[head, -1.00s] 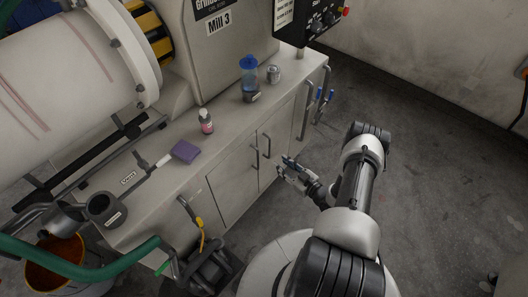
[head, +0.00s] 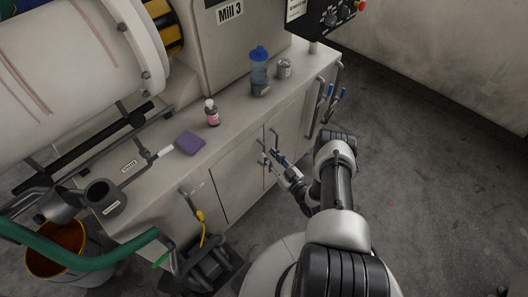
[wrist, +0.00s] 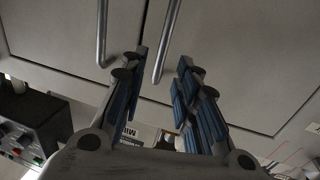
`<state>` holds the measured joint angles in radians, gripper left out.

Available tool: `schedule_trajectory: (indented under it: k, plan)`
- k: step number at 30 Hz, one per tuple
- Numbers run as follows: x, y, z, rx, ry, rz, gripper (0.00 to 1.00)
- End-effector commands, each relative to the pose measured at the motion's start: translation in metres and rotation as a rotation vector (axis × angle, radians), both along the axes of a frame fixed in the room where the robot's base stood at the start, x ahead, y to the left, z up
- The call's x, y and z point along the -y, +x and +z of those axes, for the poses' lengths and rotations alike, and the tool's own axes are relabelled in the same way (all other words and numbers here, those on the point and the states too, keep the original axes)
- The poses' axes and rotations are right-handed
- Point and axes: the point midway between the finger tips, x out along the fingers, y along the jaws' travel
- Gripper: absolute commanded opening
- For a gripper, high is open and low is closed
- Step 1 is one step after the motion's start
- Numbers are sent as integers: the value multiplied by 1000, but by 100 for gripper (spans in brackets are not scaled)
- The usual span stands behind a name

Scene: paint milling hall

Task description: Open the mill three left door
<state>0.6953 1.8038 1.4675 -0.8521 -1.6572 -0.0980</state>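The mill three cabinet has two pale grey doors, both shut. The left door (head: 238,187) and its upright bar handle (head: 263,156) show in the head view, with the right door (head: 285,139) beside it. My gripper (head: 274,156) is at the handles, partly covering them. The wrist view is turned over, so the left door's handle (wrist: 168,40) is the one nearer the middle and the right door's handle (wrist: 102,35) is further left. My gripper (wrist: 161,65) is open there, and the left door's handle appears between its fingertips. Contact cannot be told.
On the bench top (head: 160,190) stand a purple block (head: 189,143), a pink bottle (head: 212,116), a blue-topped container (head: 259,68) and a metal can (head: 284,68). A green hose (head: 90,267) and a bucket (head: 50,262) are at lower left. The floor (head: 430,190) to the right is clear.

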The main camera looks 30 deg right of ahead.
Motion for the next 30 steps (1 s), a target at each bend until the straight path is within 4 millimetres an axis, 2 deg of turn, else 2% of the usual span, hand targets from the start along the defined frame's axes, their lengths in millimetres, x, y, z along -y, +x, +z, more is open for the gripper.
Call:
schedule_trajectory:
  k: [3,9,21,30]
  plan:
    - [-5,23,-2,2,-2,4,29]
    - [-7,45,-1,1,-1,1,29]
    - [-7,51,0,-1,1,-1,28]
    - [-7,51,0,-1,1,-1,8]
